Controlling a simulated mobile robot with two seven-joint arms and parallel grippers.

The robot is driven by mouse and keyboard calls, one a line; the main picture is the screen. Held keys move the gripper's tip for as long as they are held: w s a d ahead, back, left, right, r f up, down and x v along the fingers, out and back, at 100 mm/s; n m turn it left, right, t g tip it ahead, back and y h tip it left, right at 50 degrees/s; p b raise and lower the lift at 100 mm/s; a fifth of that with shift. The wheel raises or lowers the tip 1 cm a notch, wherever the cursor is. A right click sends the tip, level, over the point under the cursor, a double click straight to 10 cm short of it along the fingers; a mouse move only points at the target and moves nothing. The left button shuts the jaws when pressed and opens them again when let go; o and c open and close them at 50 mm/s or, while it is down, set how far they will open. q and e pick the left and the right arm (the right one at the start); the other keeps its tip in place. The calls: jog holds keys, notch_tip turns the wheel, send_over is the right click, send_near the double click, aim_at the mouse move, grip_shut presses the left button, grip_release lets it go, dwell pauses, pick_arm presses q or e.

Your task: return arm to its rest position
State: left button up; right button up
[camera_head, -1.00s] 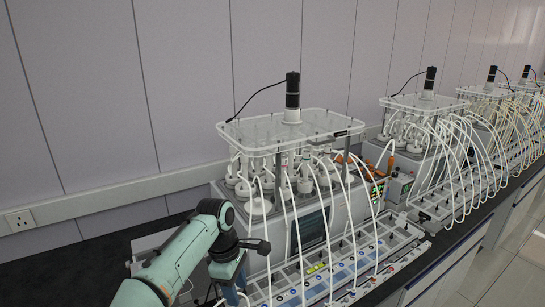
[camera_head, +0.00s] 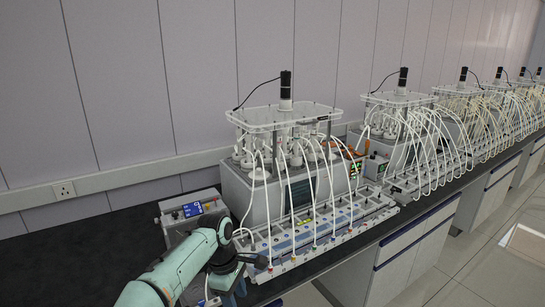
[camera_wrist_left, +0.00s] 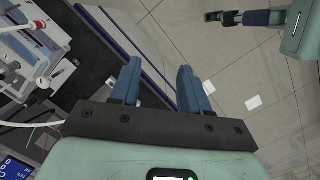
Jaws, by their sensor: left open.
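My left arm comes in from the lower left of the head view, with its left gripper (camera_head: 226,286) low at the bench's front edge, beside the nearest reactor's tubing rack (camera_head: 330,228). In the left wrist view the two blue fingers of the left gripper (camera_wrist_left: 158,86) are spread apart with nothing between them. Beyond them are the bench edge and the tiled floor. A second arm of mine, with its right gripper (camera_wrist_left: 226,17), shows at the upper right of the wrist view; its jaw opening is not clear. It is not seen in the head view.
The nearest biogas reactor (camera_head: 262,190) stands on the black bench (camera_head: 95,245) with white tubes looping to its rack. A small box with a blue screen (camera_head: 192,210) stands left of it. More reactors line the bench to the right. Floor (camera_head: 485,265) is open at the right.

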pick_arm(q)
jog(key=s+a+f+m+h, duration=0.1)
jog(key=s+f+m, duration=0.15)
jog(key=f, duration=1.25)
jog(key=s+a+f+m, duration=0.1)
jog(key=s+f+m, duration=0.15)
jog(key=f, duration=1.15)
jog(key=s+f+m, duration=0.2)
jog(key=s+f, duration=0.2)
jog(key=s, duration=0.3)
jog(key=s+a+f+m, duration=0.1)
jog(key=s+f, duration=0.3)
jog(key=s, duration=0.4)
jog(key=s+f+m+h, duration=0.1)
jog(key=s+f, duration=0.3)
jog(key=s, duration=0.4)
jog(key=shift+a+f+m, duration=0.15)
jog(key=shift+m, duration=0.65)
